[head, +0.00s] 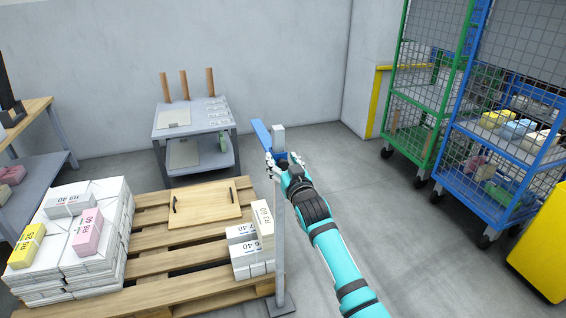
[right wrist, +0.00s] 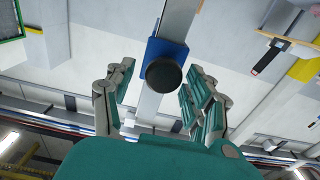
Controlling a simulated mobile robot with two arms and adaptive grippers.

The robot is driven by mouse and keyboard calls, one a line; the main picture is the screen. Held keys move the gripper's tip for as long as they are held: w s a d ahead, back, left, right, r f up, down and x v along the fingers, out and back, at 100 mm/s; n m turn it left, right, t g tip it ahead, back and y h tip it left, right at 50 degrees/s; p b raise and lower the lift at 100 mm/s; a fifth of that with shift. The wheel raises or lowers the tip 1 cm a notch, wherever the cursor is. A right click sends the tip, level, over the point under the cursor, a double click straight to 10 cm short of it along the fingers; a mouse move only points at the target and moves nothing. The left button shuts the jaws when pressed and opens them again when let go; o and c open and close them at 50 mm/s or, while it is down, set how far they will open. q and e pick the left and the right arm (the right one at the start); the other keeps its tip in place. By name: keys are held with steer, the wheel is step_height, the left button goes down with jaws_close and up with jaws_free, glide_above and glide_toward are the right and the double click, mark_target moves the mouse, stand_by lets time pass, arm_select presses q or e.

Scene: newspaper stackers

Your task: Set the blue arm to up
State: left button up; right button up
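The blue arm (head: 261,134) is a flat blue bar at the top of a thin grey post (head: 280,250). It slants up and to the left in the head view, beside a light grey block. My right gripper (head: 283,163) is at the top of the post, close to the blue arm. In the right wrist view, a blue block (right wrist: 166,50) with a round black knob (right wrist: 163,74) lies ahead, between the spread fingers of my right gripper (right wrist: 155,95). The fingers are open, with gaps visible on both sides of the knob. My left gripper is not in view.
A wooden pallet (head: 160,262) with white bundles (head: 252,262) stands left of the post. A grey table (head: 190,120) with wooden pegs is behind. Green (head: 412,125) and blue (head: 497,190) wire cages stand right. Floor between post and cages is clear.

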steer(key=shift+f, duration=0.1)
steer(key=shift+s+d+f, duration=0.1)
steer(key=shift+s+d, duration=0.1)
steer(key=shift+s, duration=0.35)
steer(key=v, duration=1)
steer(key=shift+s, duration=0.4)
steer(key=shift+d, duration=0.1)
